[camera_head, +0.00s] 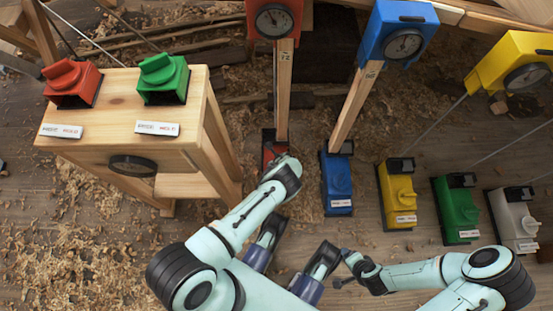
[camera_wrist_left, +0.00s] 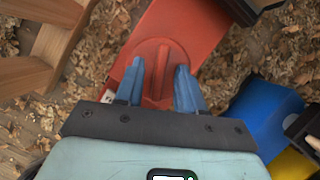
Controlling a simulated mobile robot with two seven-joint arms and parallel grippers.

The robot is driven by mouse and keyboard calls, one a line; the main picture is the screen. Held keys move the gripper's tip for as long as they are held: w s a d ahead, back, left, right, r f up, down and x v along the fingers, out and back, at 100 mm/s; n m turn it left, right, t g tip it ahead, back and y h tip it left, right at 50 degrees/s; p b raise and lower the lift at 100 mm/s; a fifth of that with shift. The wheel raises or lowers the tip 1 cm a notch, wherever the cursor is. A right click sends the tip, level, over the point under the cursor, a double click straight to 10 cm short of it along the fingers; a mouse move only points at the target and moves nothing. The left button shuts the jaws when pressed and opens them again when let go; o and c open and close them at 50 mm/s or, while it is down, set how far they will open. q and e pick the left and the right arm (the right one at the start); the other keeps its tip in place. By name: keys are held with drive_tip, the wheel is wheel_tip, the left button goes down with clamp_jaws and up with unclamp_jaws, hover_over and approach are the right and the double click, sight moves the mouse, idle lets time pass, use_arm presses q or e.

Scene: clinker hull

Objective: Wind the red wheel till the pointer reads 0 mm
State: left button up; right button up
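The red wheel (camera_wrist_left: 157,75) is a round knob with a raised ridge on a red box (camera_wrist_left: 195,22). In the head view that red box (camera_head: 269,145) stands at the foot of a post and is mostly hidden by my left arm. A red-housed gauge (camera_head: 273,20) tops that post; its pointer is too small to read. My left gripper (camera_wrist_left: 158,75) is open over the wheel, one blue finger on each side of the ridge, with gaps showing. My right gripper (camera_head: 342,268) is empty, its small fingers apart, in front of the blue box.
Boxes with knobs in blue (camera_head: 338,183), yellow (camera_head: 397,193), green (camera_head: 456,210) and white (camera_head: 514,218) stand to the right. Blue (camera_head: 398,32) and yellow (camera_head: 510,62) gauges rise behind. A wooden stand (camera_head: 120,110) with red and green knobs is at left. Shavings cover the floor.

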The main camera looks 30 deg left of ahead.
use_arm(q)
clamp_jaws()
drive_tip(key=shift+s+m, duration=0.1)
drive_tip(key=shift+m, duration=0.2)
use_arm(e)
drive_tip(key=shift+w+r, duration=0.1)
drive_tip(key=shift+r, duration=0.05)
use_arm(q)
drive_tip(key=shift+m+t, duration=0.3)
drive_tip(key=shift+m, duration=0.3)
drive_tip(key=shift+a+m+h, duration=0.1)
drive_tip(key=shift+m+h, duration=0.3)
drive_tip(key=shift+m, duration=0.4)
drive_tip(key=m, duration=0.2)
drive_tip(key=m+t+h, duration=0.1)
drive_tip(key=m, duration=0.1)
drive_tip(key=shift+s+a+m+h, duration=0.1)
drive_tip(key=shift+s+m+h, duration=0.05)
drive_tip(key=shift+m+h, duration=0.75)
drive_tip(key=shift+m, duration=1.2)
use_arm(e)
drive_tip(key=shift+w+r, duration=0.2)
drive_tip(key=shift+w, duration=0.05)
use_arm(q)
drive_tip(key=shift+t, duration=0.3)
